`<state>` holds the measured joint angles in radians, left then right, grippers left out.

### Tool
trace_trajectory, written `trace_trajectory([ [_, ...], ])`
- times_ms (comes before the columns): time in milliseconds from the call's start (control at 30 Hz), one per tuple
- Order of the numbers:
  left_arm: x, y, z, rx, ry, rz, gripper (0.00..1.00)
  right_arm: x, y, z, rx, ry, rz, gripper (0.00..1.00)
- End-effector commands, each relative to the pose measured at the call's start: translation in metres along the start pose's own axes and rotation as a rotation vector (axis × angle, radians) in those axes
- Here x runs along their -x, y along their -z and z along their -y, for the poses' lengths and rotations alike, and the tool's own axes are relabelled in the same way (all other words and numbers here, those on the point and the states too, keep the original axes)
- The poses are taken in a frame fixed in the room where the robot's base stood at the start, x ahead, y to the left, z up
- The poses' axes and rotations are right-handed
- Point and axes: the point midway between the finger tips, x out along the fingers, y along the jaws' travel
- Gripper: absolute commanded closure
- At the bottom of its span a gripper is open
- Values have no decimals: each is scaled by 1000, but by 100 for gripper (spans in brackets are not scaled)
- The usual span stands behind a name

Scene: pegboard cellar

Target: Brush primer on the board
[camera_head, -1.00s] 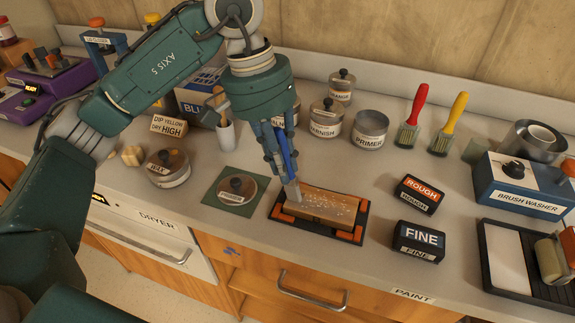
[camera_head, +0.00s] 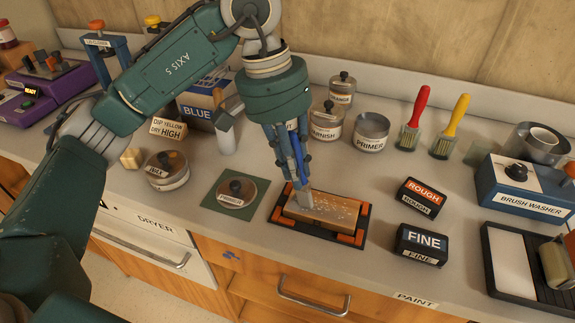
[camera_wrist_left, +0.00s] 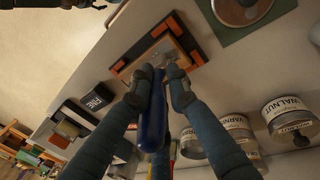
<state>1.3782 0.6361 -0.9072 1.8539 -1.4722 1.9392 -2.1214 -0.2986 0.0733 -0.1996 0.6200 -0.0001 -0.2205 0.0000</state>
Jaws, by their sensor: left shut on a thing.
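The wooden board (camera_head: 335,213) lies in a black tray with orange corner pieces (camera_head: 302,235) on the counter. Pale specks and streaks show on its top. My left gripper (camera_head: 296,165) is shut on a blue-handled brush (camera_wrist_left: 152,125), held steeply above the board's left part. Its pale bristles (camera_head: 304,197) reach down to the board's surface and appear to touch it. In the left wrist view the board (camera_wrist_left: 150,57) shows beyond the fingers. My right gripper is not seen.
ROUGH (camera_head: 420,197) and FINE (camera_head: 421,243) blocks sit right of the tray. A lidded pot on a green mat (camera_head: 258,187) is left of it. Behind stand the varnish tin (camera_head: 326,132) and red (camera_head: 409,137) and yellow (camera_head: 446,140) brushes. A brush washer (camera_head: 527,205) is at right.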

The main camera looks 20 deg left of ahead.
Motion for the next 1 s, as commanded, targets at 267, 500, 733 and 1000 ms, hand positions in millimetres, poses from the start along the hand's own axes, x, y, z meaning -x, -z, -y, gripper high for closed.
trace_trajectory([
  [267,-4,2,-14,-1,0,-1,100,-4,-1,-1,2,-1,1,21],
  [500,-6,3,-22,-2,0,0,100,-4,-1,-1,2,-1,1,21],
  [733,-8,5,-32,0,0,0,100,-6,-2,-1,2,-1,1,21],
  [1000,-10,7,-45,-2,-1,-1,100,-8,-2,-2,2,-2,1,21],
])
